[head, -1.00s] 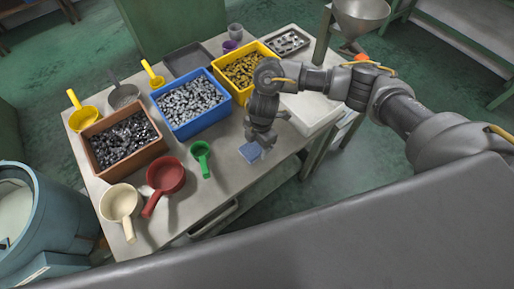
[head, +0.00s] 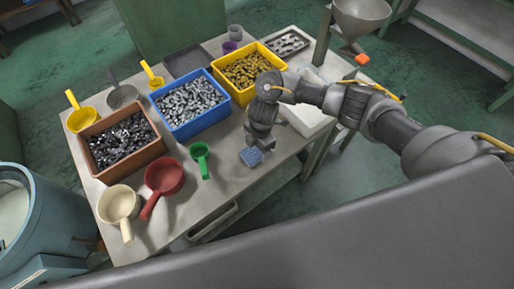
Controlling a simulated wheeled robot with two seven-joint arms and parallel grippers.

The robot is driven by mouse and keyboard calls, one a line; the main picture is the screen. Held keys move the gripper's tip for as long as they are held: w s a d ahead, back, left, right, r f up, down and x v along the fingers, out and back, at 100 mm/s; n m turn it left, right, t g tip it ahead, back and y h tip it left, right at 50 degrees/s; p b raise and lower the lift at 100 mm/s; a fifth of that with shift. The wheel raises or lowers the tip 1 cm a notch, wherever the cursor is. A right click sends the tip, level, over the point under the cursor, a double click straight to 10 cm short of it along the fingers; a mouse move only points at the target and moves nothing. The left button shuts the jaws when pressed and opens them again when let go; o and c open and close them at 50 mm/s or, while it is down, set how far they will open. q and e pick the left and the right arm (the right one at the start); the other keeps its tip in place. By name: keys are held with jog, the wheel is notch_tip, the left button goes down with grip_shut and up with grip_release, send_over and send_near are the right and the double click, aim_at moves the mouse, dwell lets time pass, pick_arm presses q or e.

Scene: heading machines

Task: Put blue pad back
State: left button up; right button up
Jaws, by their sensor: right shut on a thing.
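The blue pad (head: 251,157) is small and sits at the lower end of my right gripper (head: 256,146), over the right part of the table (head: 222,184) near its front edge. My right gripper points down and is shut on the pad. The fingertips are small and partly hidden by the wrist. I cannot tell whether the pad touches the tabletop. My left gripper is not in view.
Left of the pad lie a green scoop (head: 200,158), a red scoop (head: 163,180) and a cream scoop (head: 119,205). Behind are a brown bin (head: 100,172), a blue bin (head: 187,133) and a yellow bin (head: 244,101). A white tray (head: 309,118) is on the right.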

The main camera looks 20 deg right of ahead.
jog(key=o, duration=1)
jog(key=shift+c, duration=0.2)
jog(key=shift+w+r+p, duration=0.1)
jog(key=shift+r+p, duration=0.2)
jog(key=shift+r, duration=0.2)
notch_tip(320, 180, up, 11)
jog(key=d+p, duration=0.1)
jog(key=shift+w+d, duration=0.15)
jog(key=shift+d, duration=0.05)
